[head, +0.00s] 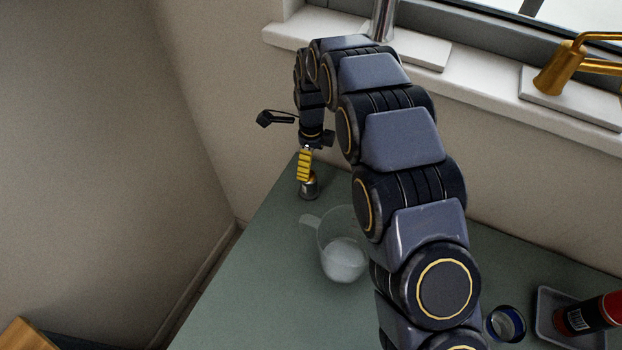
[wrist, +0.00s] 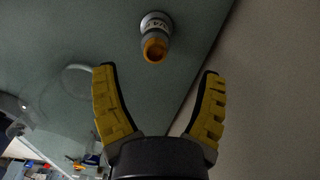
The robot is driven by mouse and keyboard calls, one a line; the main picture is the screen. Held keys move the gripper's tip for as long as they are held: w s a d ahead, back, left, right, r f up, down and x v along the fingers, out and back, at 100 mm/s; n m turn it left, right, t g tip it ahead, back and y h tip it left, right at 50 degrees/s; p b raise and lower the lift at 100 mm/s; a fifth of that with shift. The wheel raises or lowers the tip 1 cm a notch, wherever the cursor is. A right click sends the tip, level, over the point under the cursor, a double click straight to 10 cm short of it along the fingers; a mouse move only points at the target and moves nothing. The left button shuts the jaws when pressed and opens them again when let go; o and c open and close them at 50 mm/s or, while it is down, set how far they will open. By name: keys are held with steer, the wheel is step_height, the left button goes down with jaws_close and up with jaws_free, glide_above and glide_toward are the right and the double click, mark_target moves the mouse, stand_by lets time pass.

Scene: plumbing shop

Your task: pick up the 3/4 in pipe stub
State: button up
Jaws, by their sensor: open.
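The stub lies beyond the fingertips, roughly centred on the gap. I cannot tell the exact clearance.
A clear measuring jug (head: 343,262) stands nearer on the bench, partly behind my arm. A blue-rimmed round container (head: 506,323) and a tray (head: 545,303) with a red and black can (head: 590,316) are at the right. The wall borders the bench's far side.

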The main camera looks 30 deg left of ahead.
mark_target(309, 183)
steer(key=shift+a+f, duration=0.35)
steer(key=shift+f, duration=1)
steer(key=f, duration=0.5)
steer(key=shift+s+d+f, duration=0.25)
steer(key=shift+s+f, duration=0.05)
steer(key=shift+f, duration=0.1)
steer(key=c, duration=1.2)
